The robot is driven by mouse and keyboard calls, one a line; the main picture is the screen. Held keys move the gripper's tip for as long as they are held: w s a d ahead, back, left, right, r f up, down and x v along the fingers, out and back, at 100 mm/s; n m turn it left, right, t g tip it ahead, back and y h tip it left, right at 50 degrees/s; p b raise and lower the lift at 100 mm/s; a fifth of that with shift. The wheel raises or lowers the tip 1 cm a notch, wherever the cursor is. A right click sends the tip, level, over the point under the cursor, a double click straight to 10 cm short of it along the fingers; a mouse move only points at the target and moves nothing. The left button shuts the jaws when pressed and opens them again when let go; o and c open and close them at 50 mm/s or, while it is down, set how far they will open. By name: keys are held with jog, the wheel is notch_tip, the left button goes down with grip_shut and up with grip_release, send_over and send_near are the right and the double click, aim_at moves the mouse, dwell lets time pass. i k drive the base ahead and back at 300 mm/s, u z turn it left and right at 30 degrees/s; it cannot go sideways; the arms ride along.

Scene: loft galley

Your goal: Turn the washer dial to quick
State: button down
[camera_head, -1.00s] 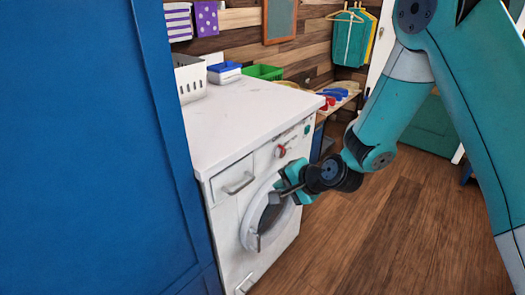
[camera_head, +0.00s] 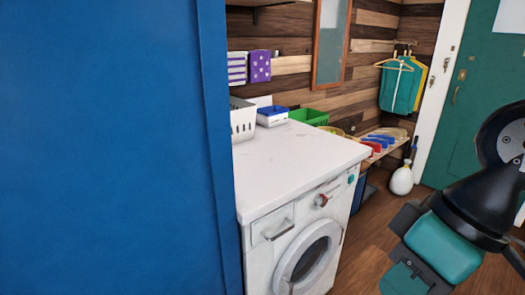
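The white washer (camera_head: 270,225) stands in the middle of the head view, its front panel turned to the right. Its dial (camera_head: 322,200) is a small round knob with red on it, on the upper front panel between the drawer handle and a teal round button (camera_head: 350,179). Dial markings are too small to read. The round door (camera_head: 307,258) below looks shut. My gripper (camera_head: 405,250) is at the lower right, close to the camera, well apart from the dial. Its fingertips are not clear, so I cannot tell if it is open; nothing is seen held.
A tall blue panel (camera_head: 110,150) fills the left side. A white basket (camera_head: 242,119), a blue-and-white box (camera_head: 272,116) and a green bin (camera_head: 309,116) are at the washer's back. A white bottle (camera_head: 402,179) stands on the floor at right. Wooden floor (camera_head: 365,245) shows between washer and gripper.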

aim_at(320, 200)
jog(key=z, duration=1.3)
jog(key=i, duration=1)
jog(key=u, duration=2.1)
